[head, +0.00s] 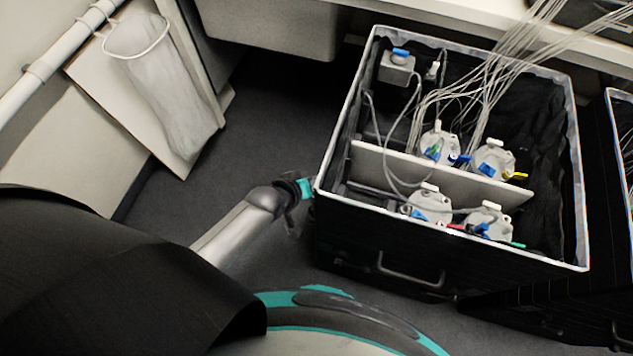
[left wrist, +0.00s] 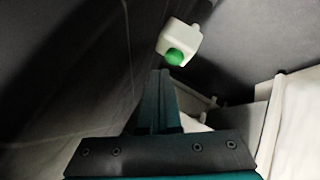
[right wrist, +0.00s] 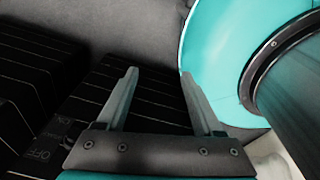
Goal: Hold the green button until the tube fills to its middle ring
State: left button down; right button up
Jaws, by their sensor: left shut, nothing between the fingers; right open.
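In the left wrist view, a round green button (left wrist: 174,57) sits on the lower front of a small white box (left wrist: 183,38) fixed to a dark surface. My left gripper (left wrist: 160,74) is shut and empty. Its tips appear just below and left of the button, with a small gap in the picture; the true distance is unclear. My right gripper (right wrist: 158,72) is open and empty in the right wrist view, over dark slatted surfaces and away from the button. I cannot make out a tube with rings in any view. The button is not visible in the head view.
A large black case (head: 345,218) with valves, tubing and a white divider stands at the right in the head view. A translucent sleeve with a white rim (head: 135,52) hangs at the upper left. Dark floor (head: 262,135) lies free between them.

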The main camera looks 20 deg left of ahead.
dwell(0.3)
dwell(0.4)
pick_arm(q)
jog(key=shift+f, duration=0.15)
dwell(0.8)
jog(key=shift+f, duration=0.3)
jog(key=shift+f+b, duration=0.5)
dwell(5.5)
